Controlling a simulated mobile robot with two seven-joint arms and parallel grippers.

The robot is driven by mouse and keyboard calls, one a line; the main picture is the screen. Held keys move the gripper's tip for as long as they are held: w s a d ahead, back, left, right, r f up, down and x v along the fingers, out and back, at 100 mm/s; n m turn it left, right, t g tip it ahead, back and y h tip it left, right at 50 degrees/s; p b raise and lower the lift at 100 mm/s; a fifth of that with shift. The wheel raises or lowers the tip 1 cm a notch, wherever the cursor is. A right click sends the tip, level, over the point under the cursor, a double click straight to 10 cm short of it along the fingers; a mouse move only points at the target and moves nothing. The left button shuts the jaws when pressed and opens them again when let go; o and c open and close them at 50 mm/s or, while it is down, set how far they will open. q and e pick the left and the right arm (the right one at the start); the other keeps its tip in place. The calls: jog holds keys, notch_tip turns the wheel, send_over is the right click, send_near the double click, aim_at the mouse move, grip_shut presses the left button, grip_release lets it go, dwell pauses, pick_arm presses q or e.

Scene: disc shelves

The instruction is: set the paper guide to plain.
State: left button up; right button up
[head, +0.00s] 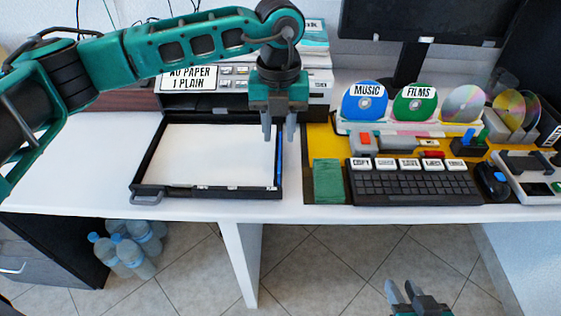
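The paper tray (150,160) is pulled out on the white desk with white paper (215,155) in it. A blue strip (279,168), which looks like the paper guide, stands along the tray's right side. My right gripper (402,288) is low in front of the desk, open and empty.
Right of the tray lie a green pad (328,180) and a black keyboard (412,186). A mouse (491,180) is further right. Water bottles (130,252) stand on the floor. The desk left of the tray is clear.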

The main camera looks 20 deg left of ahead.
aim_at(279, 166)
pick_arm(q)
notch_tip(279, 166, down, 9)
jog(key=shift+f+b, duration=0.15)
jog(key=shift+b, duration=0.45)
jog(key=shift+c, duration=0.4)
grip_shut()
dwell(0.7)
